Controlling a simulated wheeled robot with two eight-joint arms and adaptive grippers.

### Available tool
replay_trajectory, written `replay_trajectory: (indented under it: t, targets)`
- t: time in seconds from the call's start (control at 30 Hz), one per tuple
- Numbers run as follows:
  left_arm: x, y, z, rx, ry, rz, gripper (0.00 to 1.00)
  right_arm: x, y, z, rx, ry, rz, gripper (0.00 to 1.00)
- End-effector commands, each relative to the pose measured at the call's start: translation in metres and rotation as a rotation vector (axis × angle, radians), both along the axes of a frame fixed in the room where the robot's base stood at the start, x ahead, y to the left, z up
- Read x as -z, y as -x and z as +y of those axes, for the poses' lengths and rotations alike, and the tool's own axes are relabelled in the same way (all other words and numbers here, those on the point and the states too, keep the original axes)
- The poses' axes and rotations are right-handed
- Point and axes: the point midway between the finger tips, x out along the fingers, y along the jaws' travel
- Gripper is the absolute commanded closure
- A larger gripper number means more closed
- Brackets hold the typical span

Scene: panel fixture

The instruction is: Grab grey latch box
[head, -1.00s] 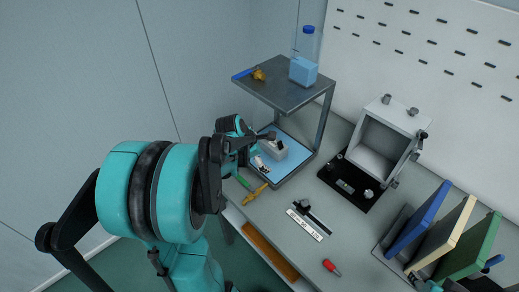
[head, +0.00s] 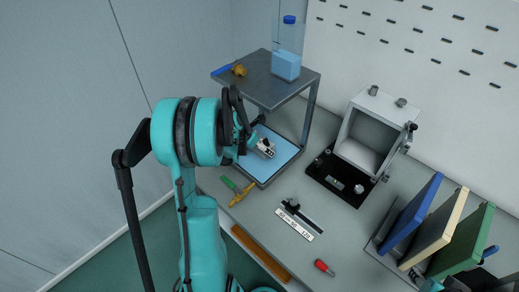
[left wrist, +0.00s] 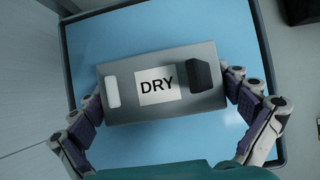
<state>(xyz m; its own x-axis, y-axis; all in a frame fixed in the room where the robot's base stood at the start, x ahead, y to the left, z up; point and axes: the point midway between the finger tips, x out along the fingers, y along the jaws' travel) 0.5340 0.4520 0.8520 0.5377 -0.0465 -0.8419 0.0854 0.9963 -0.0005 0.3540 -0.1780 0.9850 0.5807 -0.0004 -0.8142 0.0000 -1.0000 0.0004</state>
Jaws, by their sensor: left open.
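The grey latch box (head: 265,148) sits on a blue mat (head: 284,150) on the low tray under the shelf. In the left wrist view, the same box (left wrist: 128,92) has a white DRY label, a white bar at left and a black block at right. My left gripper (left wrist: 165,90) is open, with its fingers on either side of the box's short ends, close to them. I cannot tell whether they touch. In the head view my left gripper (head: 250,138) is at the box and partly hides it. My right gripper is not in view.
A metal shelf (head: 265,78) stands over the tray, with a bottle (head: 287,65) on top. A screwdriver-like green and yellow tool (head: 240,192) lies in front. An open grey box (head: 370,135) and upright coloured panels (head: 410,215) are to the right.

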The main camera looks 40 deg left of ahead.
Motion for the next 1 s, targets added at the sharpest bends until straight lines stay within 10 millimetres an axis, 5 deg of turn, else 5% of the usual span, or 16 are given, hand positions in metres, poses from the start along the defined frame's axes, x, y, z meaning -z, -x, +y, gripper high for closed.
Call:
replay_trajectory:
  t: [0.17, 0.3, 0.37, 1.0]
  targets:
    - [-0.001, 0.0, 0.0, 0.0, 0.0, 0.0, 0.03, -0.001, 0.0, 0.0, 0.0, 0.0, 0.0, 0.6]
    - [-0.001, 0.0, 0.0, 0.0, 0.0, 0.0, 0.4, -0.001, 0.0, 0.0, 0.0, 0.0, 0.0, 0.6]
    - [-0.001, 0.0, 0.0, 0.0, 0.0, 0.0, 0.51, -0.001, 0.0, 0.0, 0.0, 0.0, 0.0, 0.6]
    - [-0.024, 0.002, 0.007, 0.006, 0.001, 0.0, 0.51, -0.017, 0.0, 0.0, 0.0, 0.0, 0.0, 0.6]
